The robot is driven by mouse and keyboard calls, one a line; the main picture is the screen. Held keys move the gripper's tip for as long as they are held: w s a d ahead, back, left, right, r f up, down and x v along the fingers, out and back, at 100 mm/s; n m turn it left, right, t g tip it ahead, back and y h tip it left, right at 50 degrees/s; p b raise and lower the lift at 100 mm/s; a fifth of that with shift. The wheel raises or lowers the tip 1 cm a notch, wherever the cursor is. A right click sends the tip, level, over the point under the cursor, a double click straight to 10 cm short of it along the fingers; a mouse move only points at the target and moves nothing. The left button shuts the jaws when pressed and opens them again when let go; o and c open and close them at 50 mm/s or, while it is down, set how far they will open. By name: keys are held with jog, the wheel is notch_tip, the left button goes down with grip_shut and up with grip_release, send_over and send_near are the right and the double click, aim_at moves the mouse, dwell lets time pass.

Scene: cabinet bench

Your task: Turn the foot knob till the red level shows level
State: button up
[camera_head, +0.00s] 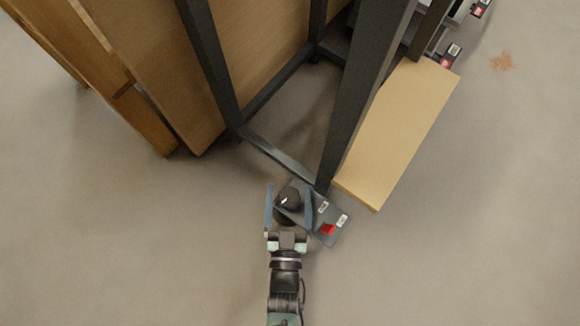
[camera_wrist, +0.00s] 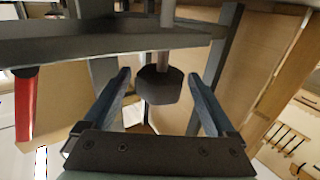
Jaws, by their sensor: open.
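The dark round foot knob (camera_head: 290,195) has a small white mark on top and sits at the near corner of a dark metal frame. In the wrist view the knob (camera_wrist: 160,86) hangs on a grey stem below a dark plate. My gripper (camera_head: 288,190) is open, with one blue finger on each side of the knob. In the wrist view a gap shows between each finger and the knob. A red piece (camera_head: 328,230), apparently the level, is on the dark plate to the right. In the wrist view a red bar (camera_wrist: 26,106) hangs at the left, slightly tilted.
The dark frame (camera_head: 218,70) rises just beyond the knob. A light wooden board (camera_head: 395,135) lies to its right, and wooden panels (camera_head: 110,70) stand at the left. More red-marked parts (camera_head: 447,62) show at the upper right. The near floor is clear.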

jog(key=shift+c, duration=0.3)
jog(key=c, duration=1.3)
jog(key=shift+m+h, duration=0.3)
jog(key=shift+h, duration=0.2)
jog(key=m+g+h, duration=0.1)
jog(key=m+h, duration=0.1)
jog(key=h, duration=0.2)
jog(key=m+g+h, duration=0.2)
jog(key=m+h, duration=0.1)
jog(key=h, duration=0.1)
jog(key=shift+d+m, duration=0.1)
jog(key=shift+m, duration=0.2)
jog(key=shift+m+g+h, duration=2.5)
jog(key=shift+g+h, duration=0.2)
jog(key=shift+h, duration=0.1)
jog(key=shift+m+g+h, duration=0.6)
jog(key=shift+m+g, duration=0.3)
jog(key=shift+g, duration=0.2)
